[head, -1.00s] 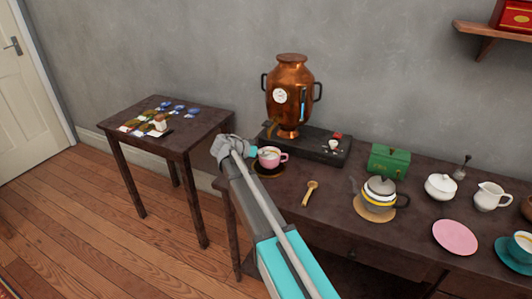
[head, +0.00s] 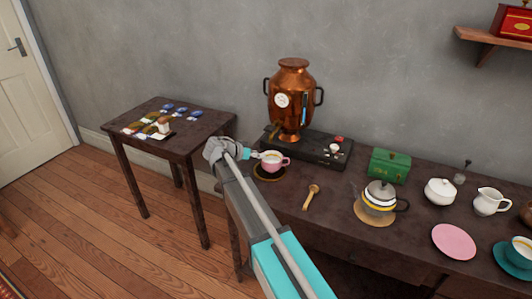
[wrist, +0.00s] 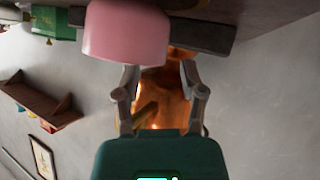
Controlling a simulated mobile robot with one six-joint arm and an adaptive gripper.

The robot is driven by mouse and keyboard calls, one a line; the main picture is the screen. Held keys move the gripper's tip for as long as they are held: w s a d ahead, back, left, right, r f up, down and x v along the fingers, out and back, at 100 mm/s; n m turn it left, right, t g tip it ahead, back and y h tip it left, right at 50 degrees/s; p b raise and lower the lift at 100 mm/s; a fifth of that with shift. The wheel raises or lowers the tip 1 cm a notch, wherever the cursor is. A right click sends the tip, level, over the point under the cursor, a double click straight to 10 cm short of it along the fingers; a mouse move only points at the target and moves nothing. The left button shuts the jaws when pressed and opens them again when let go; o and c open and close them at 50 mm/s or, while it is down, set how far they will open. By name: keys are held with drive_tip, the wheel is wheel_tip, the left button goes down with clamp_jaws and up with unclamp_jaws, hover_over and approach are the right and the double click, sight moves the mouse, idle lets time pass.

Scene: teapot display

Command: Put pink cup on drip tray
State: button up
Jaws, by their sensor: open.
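The pink cup (head: 275,162), with pale contents, appears to stand upright on the round dark drip tray with a golden rim (head: 269,178), below the copper urn's spout. In the wrist view the pink cup (wrist: 125,32) fills the upper middle, just beyond my fingertips. My gripper (head: 255,154) is left of the cup in the head view. Its two fingers are spread and empty in the wrist view (wrist: 159,67), with a small gap to the cup. The cup's exact contact with the tray is hard to see.
The copper urn (head: 293,95) stands on a black base behind the cup. A small side table (head: 190,142) stands left.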

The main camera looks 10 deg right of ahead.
drive_tip(key=p+v, duration=0.3)
drive_tip(key=v, duration=0.5)
